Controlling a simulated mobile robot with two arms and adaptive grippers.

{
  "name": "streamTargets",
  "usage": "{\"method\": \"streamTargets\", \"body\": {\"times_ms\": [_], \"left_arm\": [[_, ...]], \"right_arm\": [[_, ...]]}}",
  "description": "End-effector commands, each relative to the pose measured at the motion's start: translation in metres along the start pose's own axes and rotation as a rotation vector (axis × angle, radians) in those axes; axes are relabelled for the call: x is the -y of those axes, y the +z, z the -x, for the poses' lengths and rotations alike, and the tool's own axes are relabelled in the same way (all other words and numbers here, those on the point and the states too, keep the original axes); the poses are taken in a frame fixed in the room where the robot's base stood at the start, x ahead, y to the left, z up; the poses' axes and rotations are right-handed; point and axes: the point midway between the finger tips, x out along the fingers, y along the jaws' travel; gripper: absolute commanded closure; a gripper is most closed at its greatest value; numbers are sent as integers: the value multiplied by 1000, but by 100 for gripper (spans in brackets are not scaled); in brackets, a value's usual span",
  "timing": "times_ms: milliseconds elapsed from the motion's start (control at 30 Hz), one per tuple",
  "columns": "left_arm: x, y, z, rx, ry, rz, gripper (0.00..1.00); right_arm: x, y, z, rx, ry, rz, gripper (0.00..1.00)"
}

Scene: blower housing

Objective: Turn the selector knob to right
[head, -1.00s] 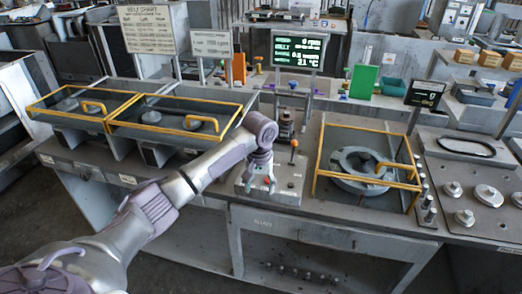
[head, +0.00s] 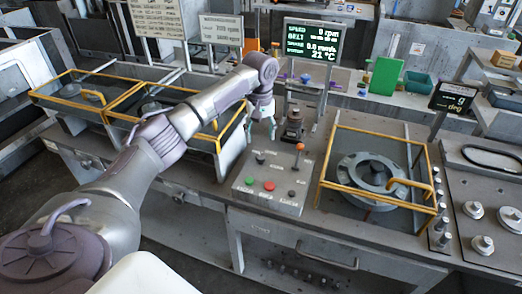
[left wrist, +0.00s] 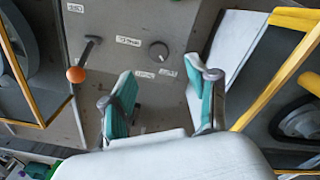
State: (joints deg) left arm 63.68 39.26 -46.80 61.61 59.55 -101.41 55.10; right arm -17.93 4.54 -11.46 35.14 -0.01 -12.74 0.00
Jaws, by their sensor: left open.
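The control panel (head: 280,205) is a grey box on the bench. It carries a green button (head: 250,181), a red button (head: 269,186), a lever with an orange ball (head: 300,147) and small dark knobs. One dark round knob (head: 260,158), apparently the selector, sits near its back left; it also shows in the left wrist view (left wrist: 158,51) beside small labels. My left gripper (head: 261,125) is open and empty, above and behind this knob. In the left wrist view its teal-padded fingers (left wrist: 160,70) stand apart below the knob in the picture, not touching it. The knob's pointer direction is unclear.
The lever's orange ball (left wrist: 76,74) is close to the gripper's left in the left wrist view. Yellow-framed guards flank the panel, left (head: 80,118) and right (head: 322,185). A dark upright fixture (head: 293,125) stands behind the panel; a display (head: 311,40) is farther back.

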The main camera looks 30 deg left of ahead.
Motion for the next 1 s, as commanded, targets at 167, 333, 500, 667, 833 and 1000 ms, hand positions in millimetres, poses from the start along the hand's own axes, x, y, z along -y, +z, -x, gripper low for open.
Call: {"method": "streamTargets", "body": {"times_ms": [167,333,500,667,833,1000], "left_arm": [[0,1,-38,3,-3,0,41],[0,1,-65,2,-1,-1,41],[-1,0,-78,0,1,-1,41],[-1,0,-82,0,1,-2,41],[-1,0,-81,0,1,-2,43],[0,0,-81,-1,1,-2,71]], "right_arm": [[-2,1,10,3,2,1,100],[-5,-18,14,-25,6,1,100],[-6,-25,16,-37,7,1,100],[-6,-21,16,-31,6,1,100],[-4,-14,16,-21,5,1,100],[-4,-13,16,-17,4,1,100]]}}
